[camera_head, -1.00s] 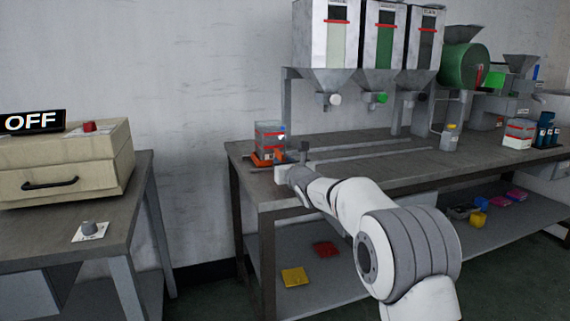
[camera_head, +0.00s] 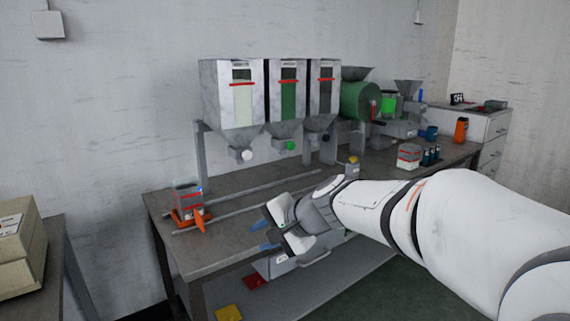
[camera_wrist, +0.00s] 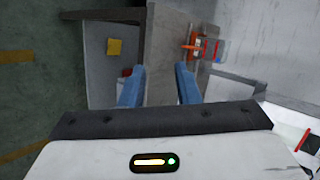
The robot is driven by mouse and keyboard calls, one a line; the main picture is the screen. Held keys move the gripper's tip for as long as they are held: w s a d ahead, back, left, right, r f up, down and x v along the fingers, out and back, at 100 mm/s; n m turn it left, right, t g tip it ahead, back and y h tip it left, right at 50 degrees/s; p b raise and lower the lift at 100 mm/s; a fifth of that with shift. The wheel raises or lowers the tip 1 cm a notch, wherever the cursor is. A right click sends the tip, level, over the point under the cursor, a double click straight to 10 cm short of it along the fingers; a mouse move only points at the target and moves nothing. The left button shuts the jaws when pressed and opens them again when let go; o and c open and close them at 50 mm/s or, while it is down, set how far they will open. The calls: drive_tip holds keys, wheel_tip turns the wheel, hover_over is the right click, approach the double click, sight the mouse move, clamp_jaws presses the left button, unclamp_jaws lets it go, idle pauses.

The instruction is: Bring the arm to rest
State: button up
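My arm reaches in from the right in the head view, with my gripper (camera_head: 266,237) in the air over the front edge of the bench. In the wrist view, the two blue fingers of my gripper (camera_wrist: 158,85) stand apart with nothing between them. The grey workbench (camera_head: 230,215) lies below and beyond them. A clear container with a red band (camera_head: 188,195) stands on an orange base (camera_head: 186,219) at the bench's left end, apart from my gripper. It also shows in the wrist view, with its orange part (camera_wrist: 191,46).
Three hoppers (camera_head: 232,90) stand over the bench, with a green drum machine (camera_head: 360,102) to their right. A beige box (camera_head: 18,235) sits on the left table. A yellow pad (camera_head: 228,313) and red pad (camera_head: 255,281) lie on the lower shelf. Rails run along the bench.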

drive_tip(key=s+d+n+g+h+p, duration=0.3)
drive_tip(key=s+d+n+h+p, duration=0.4)
drive_tip(key=s+d, duration=1.2)
drive_tip(key=s+h+p, duration=0.1)
drive_tip(key=p, duration=0.2)
drive_tip(key=shift+s+d+r, duration=0.25)
drive_tip(key=shift+r, duration=0.1)
